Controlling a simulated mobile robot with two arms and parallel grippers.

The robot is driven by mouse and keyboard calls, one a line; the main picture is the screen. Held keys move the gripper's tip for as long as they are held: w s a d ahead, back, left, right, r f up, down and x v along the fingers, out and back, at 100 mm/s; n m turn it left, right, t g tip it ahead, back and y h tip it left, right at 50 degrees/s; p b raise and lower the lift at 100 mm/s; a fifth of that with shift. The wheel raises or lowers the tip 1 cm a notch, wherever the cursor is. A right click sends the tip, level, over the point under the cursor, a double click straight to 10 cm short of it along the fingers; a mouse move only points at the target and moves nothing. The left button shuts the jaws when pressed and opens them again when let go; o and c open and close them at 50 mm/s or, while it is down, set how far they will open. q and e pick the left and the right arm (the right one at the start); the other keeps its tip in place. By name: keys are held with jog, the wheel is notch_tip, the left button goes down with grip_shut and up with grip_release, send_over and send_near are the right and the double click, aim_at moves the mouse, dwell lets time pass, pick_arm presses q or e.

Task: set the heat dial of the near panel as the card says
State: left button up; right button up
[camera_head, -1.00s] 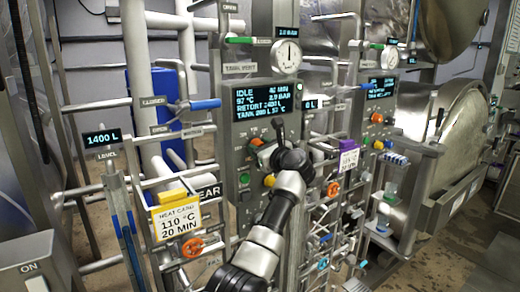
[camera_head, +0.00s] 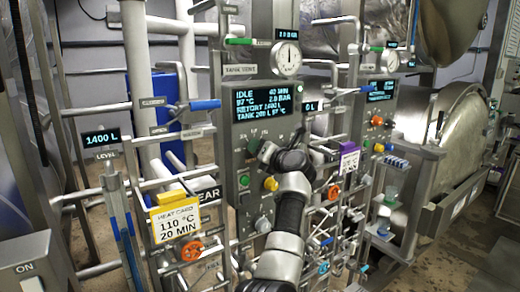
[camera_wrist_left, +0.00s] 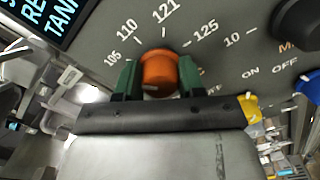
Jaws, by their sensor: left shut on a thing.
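The heat card (camera_head: 178,224) hangs under a yellow clip at the lower left and reads 110 °C, 20 MIN. The near panel (camera_head: 246,190) is grey, with a lit display (camera_head: 266,104) reading IDLE, 40 MIN and 97 °C. In the left wrist view, the orange dial (camera_wrist_left: 158,68) sits below a scale marked 105, 110, 121 and 125. My left gripper (camera_wrist_left: 157,80) is shut on this dial, a green-lined finger on each side. In the head view my left gripper (camera_head: 268,152) covers most of the dial. I cannot tell the dial's pointer setting. My right gripper is not in view.
A yellow knob (camera_head: 270,184) and a green button (camera_head: 244,181) lie just below the gripper on the panel. A blue lever handle (camera_head: 205,105) juts out at the panel's left. An orange valve wheel (camera_head: 188,250) is below the card. A second panel (camera_head: 376,115) stands farther right.

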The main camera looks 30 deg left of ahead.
pick_arm(q)
jog(key=m, duration=0.3)
jog(key=shift+m+p, duration=0.4)
jog(key=shift+m, duration=2)
jog(key=o, duration=0.9)
jog(key=shift+w, duration=0.1)
jog(key=shift+o, duration=0.2)
jog(key=shift+d, duration=0.15)
